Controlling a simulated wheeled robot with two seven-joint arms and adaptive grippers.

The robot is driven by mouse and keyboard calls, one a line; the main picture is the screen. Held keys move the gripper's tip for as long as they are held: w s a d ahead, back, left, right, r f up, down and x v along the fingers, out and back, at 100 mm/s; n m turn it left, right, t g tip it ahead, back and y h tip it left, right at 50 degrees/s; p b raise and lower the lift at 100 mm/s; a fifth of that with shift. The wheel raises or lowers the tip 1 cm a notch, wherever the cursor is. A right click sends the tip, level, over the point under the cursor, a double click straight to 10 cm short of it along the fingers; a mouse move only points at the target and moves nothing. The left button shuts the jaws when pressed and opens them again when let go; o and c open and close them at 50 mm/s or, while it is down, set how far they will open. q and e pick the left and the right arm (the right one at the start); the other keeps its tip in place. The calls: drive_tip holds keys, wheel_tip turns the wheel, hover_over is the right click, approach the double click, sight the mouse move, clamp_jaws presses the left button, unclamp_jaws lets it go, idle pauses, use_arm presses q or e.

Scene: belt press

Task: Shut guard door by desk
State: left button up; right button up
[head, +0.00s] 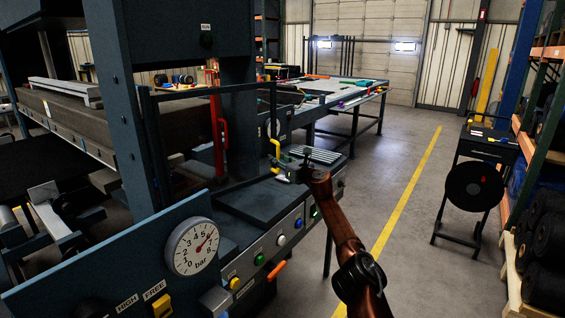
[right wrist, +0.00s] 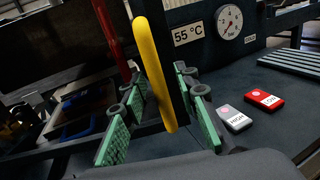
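The guard door is a dark thin frame (head: 215,89) with an open or see-through middle, standing at the press's side above the control desk (head: 245,200). A yellow handle (head: 275,148) sits on its right-hand edge. In the right wrist view the yellow handle (right wrist: 155,75) runs between the green finger pads of my right gripper (right wrist: 163,118). The pads are spread on both sides of it, with gaps showing. In the head view my right gripper (head: 292,166) is small and dark, beside the handle. My left gripper is not in view.
A red handle (head: 220,140) stands left of the yellow one. Floor to the right is clear up to a reel stand (head: 474,186).

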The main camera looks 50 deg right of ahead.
drive_tip(key=s+a, duration=0.2)
drive_tip(key=s, duration=0.9)
drive_tip(key=shift+s+a, duration=0.2)
drive_tip(key=shift+s, duration=0.15)
drive_tip(key=shift+c, duration=0.5)
